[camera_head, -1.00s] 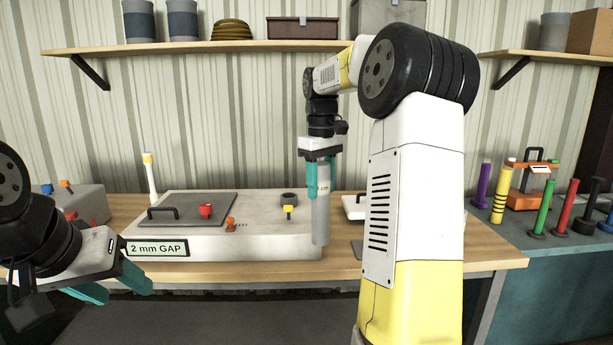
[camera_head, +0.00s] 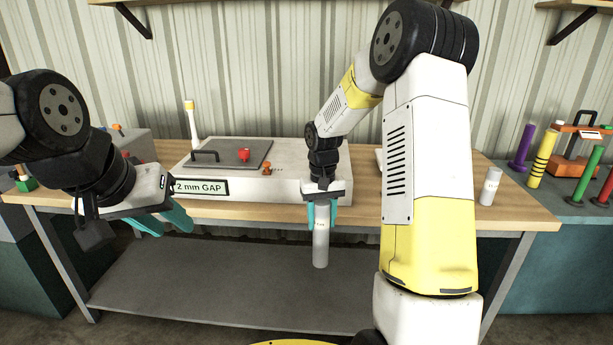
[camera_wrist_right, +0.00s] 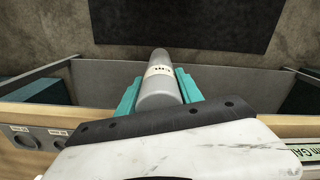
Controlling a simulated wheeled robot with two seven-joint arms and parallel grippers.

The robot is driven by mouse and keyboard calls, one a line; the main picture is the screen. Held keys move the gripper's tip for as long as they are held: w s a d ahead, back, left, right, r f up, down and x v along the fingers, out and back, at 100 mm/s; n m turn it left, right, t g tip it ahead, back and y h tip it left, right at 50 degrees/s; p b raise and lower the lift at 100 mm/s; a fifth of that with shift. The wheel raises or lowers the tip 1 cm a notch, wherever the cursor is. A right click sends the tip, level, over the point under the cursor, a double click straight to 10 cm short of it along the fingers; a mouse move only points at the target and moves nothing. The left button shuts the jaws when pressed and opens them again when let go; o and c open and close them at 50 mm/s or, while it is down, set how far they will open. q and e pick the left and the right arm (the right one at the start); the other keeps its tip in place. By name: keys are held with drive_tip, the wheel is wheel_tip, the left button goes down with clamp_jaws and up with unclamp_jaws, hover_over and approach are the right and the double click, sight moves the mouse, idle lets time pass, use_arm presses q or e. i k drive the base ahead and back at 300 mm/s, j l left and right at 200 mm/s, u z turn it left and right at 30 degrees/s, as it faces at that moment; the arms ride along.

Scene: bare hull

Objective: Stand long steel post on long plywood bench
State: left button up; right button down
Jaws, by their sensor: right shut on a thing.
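The long steel post (camera_head: 321,246) is a grey cylinder with a printed label near its upper part. My right gripper (camera_head: 323,214) is shut on its upper part and holds it roughly upright. In the head view the post hangs across the front edge of the plywood bench (camera_head: 515,212), its lower end against the grey lower shelf. The post (camera_wrist_right: 161,85) also shows between the teal fingers in the right wrist view. My left gripper (camera_head: 164,220) is open and empty, over the bench's front left edge.
A white block (camera_head: 275,184) labelled 2 mm GAP, with a dark plate and handle, fills the bench middle. A shorter steel post (camera_head: 490,186) stands at the bench's right end. Coloured posts (camera_head: 541,158) stand on the side table. Bench top near the short post is clear.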

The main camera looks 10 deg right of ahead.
sight(516, 202)
drive_tip(key=l+z, duration=0.15)
drive_tip(key=z, duration=0.9)
